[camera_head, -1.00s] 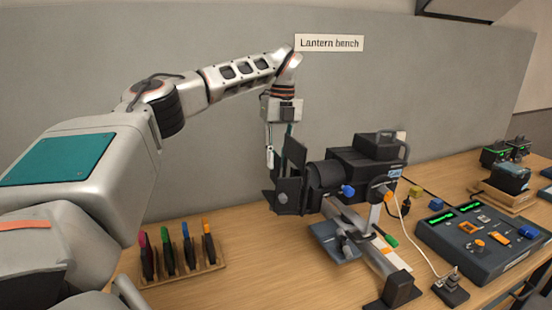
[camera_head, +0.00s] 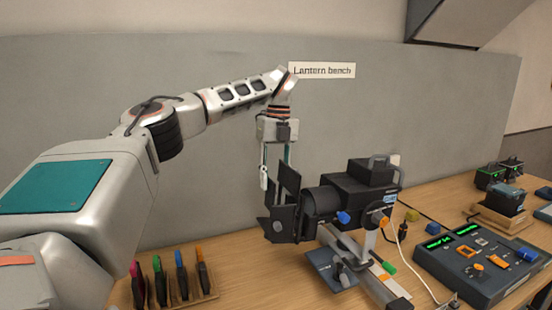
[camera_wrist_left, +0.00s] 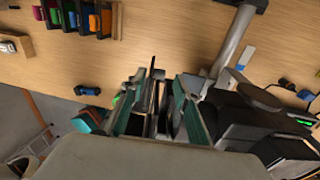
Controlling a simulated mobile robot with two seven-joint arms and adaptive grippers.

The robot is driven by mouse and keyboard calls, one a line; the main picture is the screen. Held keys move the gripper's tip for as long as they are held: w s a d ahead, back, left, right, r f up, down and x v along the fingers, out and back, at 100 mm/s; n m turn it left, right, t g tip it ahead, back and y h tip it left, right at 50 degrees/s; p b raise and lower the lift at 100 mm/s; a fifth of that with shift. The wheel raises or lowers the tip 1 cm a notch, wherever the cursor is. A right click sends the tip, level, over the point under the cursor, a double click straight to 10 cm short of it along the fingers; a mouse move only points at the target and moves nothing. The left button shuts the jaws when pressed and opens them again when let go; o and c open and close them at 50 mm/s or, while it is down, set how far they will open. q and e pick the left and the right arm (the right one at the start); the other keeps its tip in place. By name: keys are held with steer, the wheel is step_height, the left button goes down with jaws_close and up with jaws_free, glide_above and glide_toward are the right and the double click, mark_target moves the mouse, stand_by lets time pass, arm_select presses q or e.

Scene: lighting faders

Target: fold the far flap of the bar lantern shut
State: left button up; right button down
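The black bar lantern (camera_head: 355,188) stands on the bench with its flapped front facing left. Its far flap (camera_head: 289,181) is an upright dark plate standing out from the front. A nearer flap (camera_head: 280,224) shows below it. My left gripper (camera_head: 275,170) points down beside the far flap, one finger to the left of it and the other partly hidden behind it. In the left wrist view, the teal-padded fingers of the gripper (camera_wrist_left: 158,105) are apart, with thin dark plates showing between or beyond them. Contact cannot be told. My right gripper is not in view.
A wooden rack (camera_head: 197,292) of colored-handled tools stands at the front left. A fader console (camera_head: 480,262) sits to the right, with a wooden tray (camera_head: 500,217) behind it. A grey wall panel (camera_head: 420,120) stands behind the bench. A white cable runs near the lantern.

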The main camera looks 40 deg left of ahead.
arm_select(q)
step_height(320, 180, up, 10)
steer(key=w, duration=0.1)
steer(key=shift+r, duration=0.15)
steer(key=shift+d, duration=0.1)
stand_by(0.7)
